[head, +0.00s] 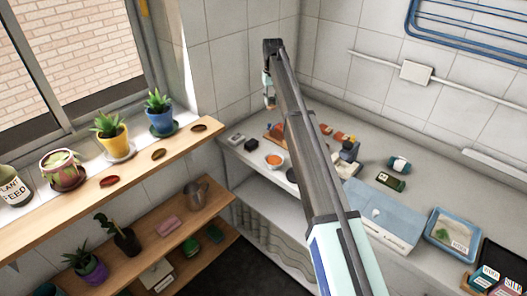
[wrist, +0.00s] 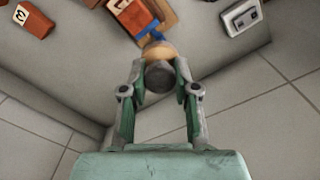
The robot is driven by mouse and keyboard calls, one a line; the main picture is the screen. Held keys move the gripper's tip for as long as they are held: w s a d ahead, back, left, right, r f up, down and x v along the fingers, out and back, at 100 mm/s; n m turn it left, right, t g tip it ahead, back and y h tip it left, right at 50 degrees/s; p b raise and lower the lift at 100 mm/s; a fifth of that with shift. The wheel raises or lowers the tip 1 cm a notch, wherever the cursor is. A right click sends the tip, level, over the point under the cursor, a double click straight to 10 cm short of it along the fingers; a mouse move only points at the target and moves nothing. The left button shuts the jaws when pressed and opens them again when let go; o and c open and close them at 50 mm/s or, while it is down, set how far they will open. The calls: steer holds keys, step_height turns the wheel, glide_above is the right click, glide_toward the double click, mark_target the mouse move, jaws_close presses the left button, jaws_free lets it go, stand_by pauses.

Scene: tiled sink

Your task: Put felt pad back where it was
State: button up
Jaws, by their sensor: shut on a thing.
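My gripper (wrist: 160,82) is shut on a small dark grey, round-ended piece (wrist: 160,76). A tan rounded part shows directly behind it in the wrist view, with a bit of blue beyond. I cannot tell for certain whether this piece is the felt pad. In the head view my gripper (head: 269,92) is raised near the tiled wall corner, above the back of the counter. A small tan end shows below it there. No other thing can be clearly made out as a felt pad.
The counter (head: 258,181) below holds an orange-filled bowl (head: 274,161), a small dark box (head: 236,140), orange pieces on a board (wrist: 165,20) and a blue-rimmed tray (head: 453,232). Potted plants and small oval saucers (head: 109,181) stand on the wooden sill at left. A shelf (head: 180,235) lies below.

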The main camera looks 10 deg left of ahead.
steer(key=s+a+r+m+b, duration=0.1)
steer(key=s+a+r+b, duration=0.1)
steer(key=s+b, duration=0.35)
steer(key=s+a+r+m+b, duration=0.1)
steer(key=s+r+b, duration=0.2)
steer(key=s, duration=0.6)
step_height(320, 180, down, 20)
steer(key=p, duration=0.4)
steer(key=shift+a+r, duration=0.1)
steer(key=shift+a, duration=0.05)
steer(key=o, duration=1)
step_height(320, 180, up, 12)
steer(key=b, duration=0.2)
